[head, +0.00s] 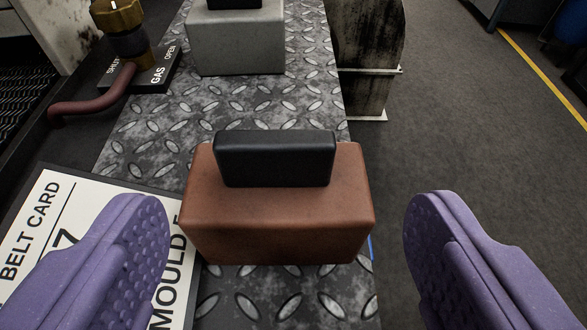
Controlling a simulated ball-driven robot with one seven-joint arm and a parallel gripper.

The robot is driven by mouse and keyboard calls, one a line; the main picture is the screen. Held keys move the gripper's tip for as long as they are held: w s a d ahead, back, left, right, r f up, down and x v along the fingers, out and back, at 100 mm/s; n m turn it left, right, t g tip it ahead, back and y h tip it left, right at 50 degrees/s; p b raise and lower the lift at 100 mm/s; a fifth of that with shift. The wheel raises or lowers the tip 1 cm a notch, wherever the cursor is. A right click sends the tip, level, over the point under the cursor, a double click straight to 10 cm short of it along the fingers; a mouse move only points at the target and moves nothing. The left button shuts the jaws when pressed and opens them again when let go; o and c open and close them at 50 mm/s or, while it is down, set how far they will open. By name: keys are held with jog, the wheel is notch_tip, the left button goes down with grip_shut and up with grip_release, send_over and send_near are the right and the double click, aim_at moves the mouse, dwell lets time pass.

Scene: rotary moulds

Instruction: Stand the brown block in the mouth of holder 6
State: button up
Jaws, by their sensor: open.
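The brown block (278,222) stands on a diamond-plate surface in the middle of the head view. A black handle-like bar (275,158) sits on its top. My gripper (290,235) is open, with one purple finger at the left of the block and the other at the right. Both fingers appear apart from the block, with a wider gap on the right side. Holder 6 cannot be made out in this view.
A grey block (236,42) with a black top stands farther back on the plate (265,105). A belt card (45,225) lies at left. A gas valve (120,25) with a red-brown lever is at upper left. Open floor (470,150) lies right.

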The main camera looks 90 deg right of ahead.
aim_at(274, 152)
jog(key=x, duration=0.1)
jog(key=b+x, duration=0.1)
jog(key=x, duration=0.2)
jog(key=shift+w+d+r+b, duration=0.2)
jog(key=shift+w+d+b, duration=0.1)
jog(key=shift+d+b, duration=0.15)
grip_shut()
